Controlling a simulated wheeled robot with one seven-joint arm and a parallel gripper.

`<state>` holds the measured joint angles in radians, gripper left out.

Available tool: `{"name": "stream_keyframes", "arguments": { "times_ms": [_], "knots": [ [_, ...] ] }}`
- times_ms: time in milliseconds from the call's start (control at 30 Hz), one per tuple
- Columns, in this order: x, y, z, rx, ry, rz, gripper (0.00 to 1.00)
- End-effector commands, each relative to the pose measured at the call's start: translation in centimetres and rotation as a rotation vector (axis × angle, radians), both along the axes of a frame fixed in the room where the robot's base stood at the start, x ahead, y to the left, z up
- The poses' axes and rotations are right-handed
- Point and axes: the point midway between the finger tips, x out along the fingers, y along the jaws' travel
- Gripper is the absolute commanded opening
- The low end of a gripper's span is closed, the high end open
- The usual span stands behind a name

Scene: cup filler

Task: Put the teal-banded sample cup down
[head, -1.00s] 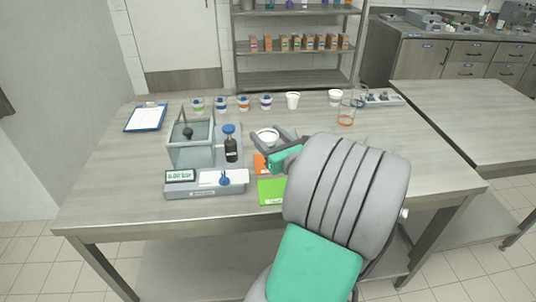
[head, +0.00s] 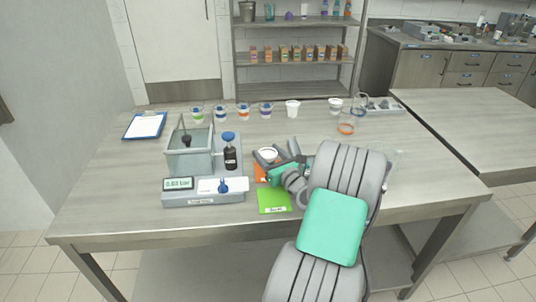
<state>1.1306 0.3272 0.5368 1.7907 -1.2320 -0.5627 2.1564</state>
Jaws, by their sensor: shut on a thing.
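My gripper (head: 275,163) is shut on a white cup (head: 268,153), whose round rim shows between the fingers. My gripper hides most of its side, so I cannot make out a teal band. The cup is over or on the far part of an orange mat (head: 260,174); I cannot tell whether its base touches. A green labelled mat (head: 273,201) lies nearer the table's front edge.
The filler device (head: 189,152) with a dark bottle (head: 230,155) stands just left of the cup. Several banded cups (head: 244,112) line the table's back. A white cup (head: 292,109) and glassware (head: 347,123) stand to the right.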

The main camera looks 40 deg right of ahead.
Motion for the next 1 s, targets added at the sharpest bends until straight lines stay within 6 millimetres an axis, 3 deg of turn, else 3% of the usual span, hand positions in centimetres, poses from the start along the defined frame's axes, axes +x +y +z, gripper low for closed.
{"name": "stream_keyframes", "arguments": {
  "times_ms": [67, 100, 300, 667, 767, 1000],
  "knots": [
    [0.0, 0.0, -0.4, 0.001, 0.000, 0.000, 0.08],
    [0.0, 0.0, -0.3, 0.001, 0.000, 0.000, 0.60],
    [0.0, 0.0, -0.3, 0.001, 0.001, 0.000, 0.76],
    [-0.3, 0.0, 0.1, 0.001, 0.001, -0.001, 0.79],
    [-2.0, 0.2, 0.0, 0.003, 0.001, -0.005, 0.79],
    [-8.1, 1.4, 0.0, 0.004, 0.001, -0.008, 0.79]
  ]
}}
